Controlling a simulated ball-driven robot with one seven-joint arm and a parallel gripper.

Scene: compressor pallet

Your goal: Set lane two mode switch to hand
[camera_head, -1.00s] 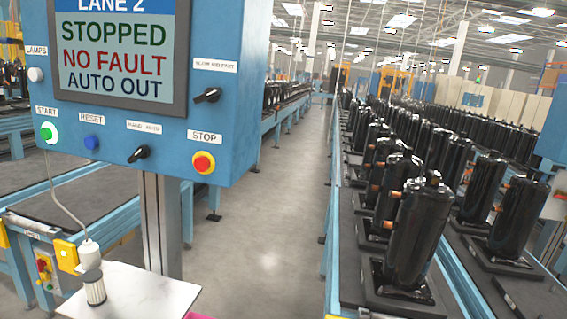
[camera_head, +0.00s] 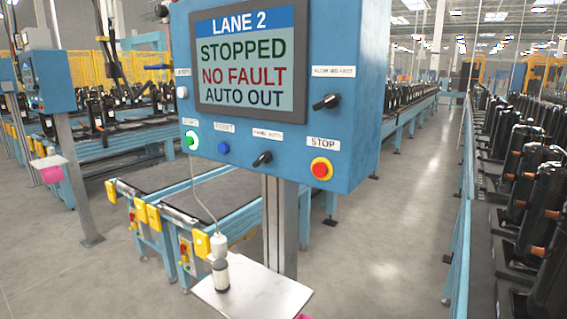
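The lane two panel is a blue box (camera_head: 362,100) on a grey post, in the middle of the view. Its screen (camera_head: 246,60) reads LANE 2, STOPPED, NO FAULT, AUTO OUT. The mode switch (camera_head: 262,159) is a black rotary knob on the lower row under a small HAND AUTO label. Its pointer appears tilted toward the upper right, but the knob is small. My gripper is not in view.
On the panel are a green start button (camera_head: 192,141), blue reset button (camera_head: 224,148), red stop button (camera_head: 321,169) and another black knob (camera_head: 326,102). A shelf (camera_head: 252,293) below holds a corded device (camera_head: 220,272). Conveyors with black compressors (camera_head: 546,190) stand right; grey floor (camera_head: 400,225) lies between.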

